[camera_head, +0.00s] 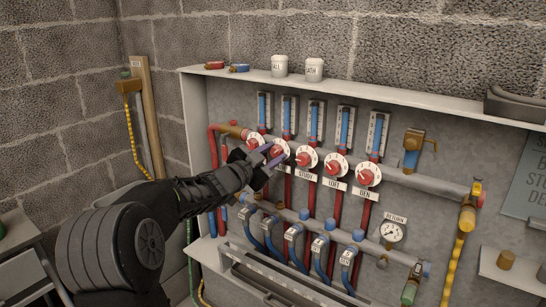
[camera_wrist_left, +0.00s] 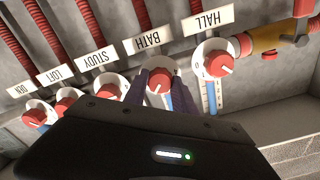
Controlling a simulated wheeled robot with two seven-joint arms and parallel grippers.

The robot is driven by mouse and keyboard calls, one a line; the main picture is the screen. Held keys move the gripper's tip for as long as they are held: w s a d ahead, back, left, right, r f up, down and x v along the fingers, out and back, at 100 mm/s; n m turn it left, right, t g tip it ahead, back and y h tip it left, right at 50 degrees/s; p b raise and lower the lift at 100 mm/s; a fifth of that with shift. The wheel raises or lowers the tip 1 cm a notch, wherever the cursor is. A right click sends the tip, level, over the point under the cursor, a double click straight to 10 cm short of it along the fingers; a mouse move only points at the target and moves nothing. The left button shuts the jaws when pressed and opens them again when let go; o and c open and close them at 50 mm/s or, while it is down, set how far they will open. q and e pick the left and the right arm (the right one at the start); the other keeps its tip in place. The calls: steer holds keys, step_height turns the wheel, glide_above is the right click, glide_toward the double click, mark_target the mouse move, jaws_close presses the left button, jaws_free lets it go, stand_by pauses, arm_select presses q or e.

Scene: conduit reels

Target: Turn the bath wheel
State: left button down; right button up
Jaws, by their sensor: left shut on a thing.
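The bath wheel (camera_head: 278,150) is a red knob on a white dial, second from the left in a row on the manifold. In the left wrist view, the bath wheel (camera_wrist_left: 159,81) shows between the two dark fingers, with a light pointer line on its face. The BATH label (camera_wrist_left: 148,40) is beside it, upside down in that view. My left gripper (camera_head: 271,155) reaches in from the left and is shut on the bath wheel, one finger at each side. Its fingers hide part of the dial. My right gripper is not in view.
The hall wheel (camera_wrist_left: 217,64) and study wheel (camera_wrist_left: 110,89) sit close on either side. The loft wheel (camera_head: 335,166) and den wheel (camera_head: 368,175) follow to the right. White pots (camera_head: 314,69) stand on the cabinet top.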

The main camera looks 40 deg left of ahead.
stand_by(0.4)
arm_select(q)
steer(key=c, duration=1)
jaws_free()
steer(key=s+p, duration=0.1)
steer(key=s, duration=0.6)
steer(key=shift+s+d, duration=0.1)
steer(key=shift+s, duration=0.3)
